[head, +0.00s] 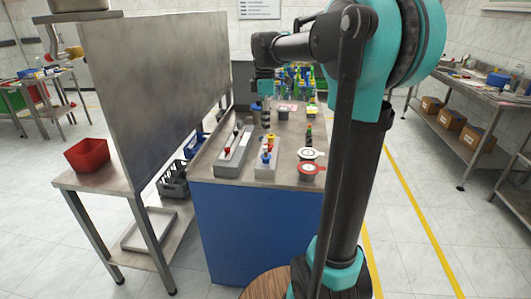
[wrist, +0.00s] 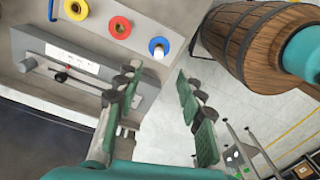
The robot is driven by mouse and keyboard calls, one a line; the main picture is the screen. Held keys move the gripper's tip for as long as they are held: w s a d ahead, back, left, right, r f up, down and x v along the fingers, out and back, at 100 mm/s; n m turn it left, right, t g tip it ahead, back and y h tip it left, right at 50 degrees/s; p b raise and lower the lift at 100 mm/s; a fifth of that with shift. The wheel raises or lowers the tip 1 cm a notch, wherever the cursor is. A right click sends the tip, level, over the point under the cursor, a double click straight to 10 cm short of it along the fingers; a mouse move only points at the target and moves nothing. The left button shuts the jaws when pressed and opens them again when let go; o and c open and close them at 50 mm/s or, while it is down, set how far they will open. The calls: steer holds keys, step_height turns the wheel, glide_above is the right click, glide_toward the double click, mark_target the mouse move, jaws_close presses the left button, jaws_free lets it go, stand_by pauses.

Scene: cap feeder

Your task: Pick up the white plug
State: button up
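My gripper (wrist: 157,78) is open and empty in the wrist view, its two green-padded fingers spread apart. In the head view my gripper (head: 265,115) hangs over the worktop's far part. I cannot surely single out the white plug. A small white shape also shows beside the left finger, too unclear to name.
The worktop (head: 203,165) holds the long fixture (head: 234,152), a shorter block (head: 266,172) and two round-lidded pieces at right, one white (head: 311,153), one red (head: 311,168). A tall grey panel (head: 155,85) stands at left. A wooden barrel (wrist: 255,40) shows at the wrist view's right.

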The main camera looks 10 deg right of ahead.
mark_target(265, 147)
step_height(265, 147, down, 10)
steer(key=shift+r, duration=0.1)
stand_by(0.4)
